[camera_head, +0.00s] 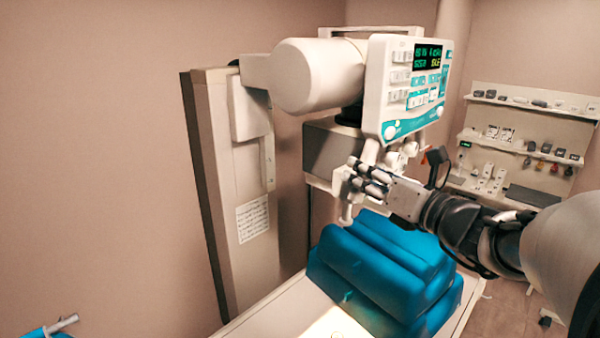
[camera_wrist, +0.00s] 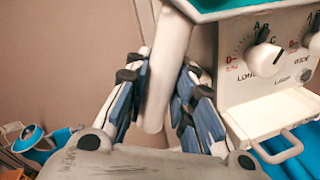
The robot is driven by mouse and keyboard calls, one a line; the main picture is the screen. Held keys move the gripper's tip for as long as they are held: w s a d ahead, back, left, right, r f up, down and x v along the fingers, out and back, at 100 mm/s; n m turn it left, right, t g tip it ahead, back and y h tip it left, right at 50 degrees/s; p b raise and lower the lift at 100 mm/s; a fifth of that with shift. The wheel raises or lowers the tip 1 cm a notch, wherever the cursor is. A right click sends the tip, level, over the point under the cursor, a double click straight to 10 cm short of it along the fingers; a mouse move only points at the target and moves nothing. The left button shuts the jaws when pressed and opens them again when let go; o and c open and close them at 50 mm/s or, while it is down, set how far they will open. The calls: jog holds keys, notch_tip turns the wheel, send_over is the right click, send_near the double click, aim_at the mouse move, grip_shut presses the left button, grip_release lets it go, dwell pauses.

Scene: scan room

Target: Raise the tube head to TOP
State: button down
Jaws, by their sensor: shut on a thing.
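The tube head (camera_head: 318,76) is a cream cylinder with a white and teal control panel (camera_head: 410,88) at its front, carried on a tall upright column (camera_head: 235,180) in the head view. A white handle bar (camera_wrist: 168,70) hangs below the panel. My gripper (camera_head: 366,180) is under the panel, with its fingers around this bar; the wrist view shows the blue-padded fingers (camera_wrist: 163,88) on both sides of it. The panel's knobs and collimator show at the right of the wrist view. A TOP mark cannot be made out.
Blue cushions (camera_head: 385,265) lie on the pale table (camera_head: 265,312) below the tube head. Shelves (camera_head: 525,112) with small devices stand at the right wall. Bare wall is at the left. A small blue item (camera_head: 48,329) is at bottom left.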

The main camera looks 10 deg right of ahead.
jog(key=c, duration=1.3)
grip_release()
jog(key=shift+c, duration=0.2)
jog(key=shift+s, duration=0.1)
jog(key=v, duration=1.2)
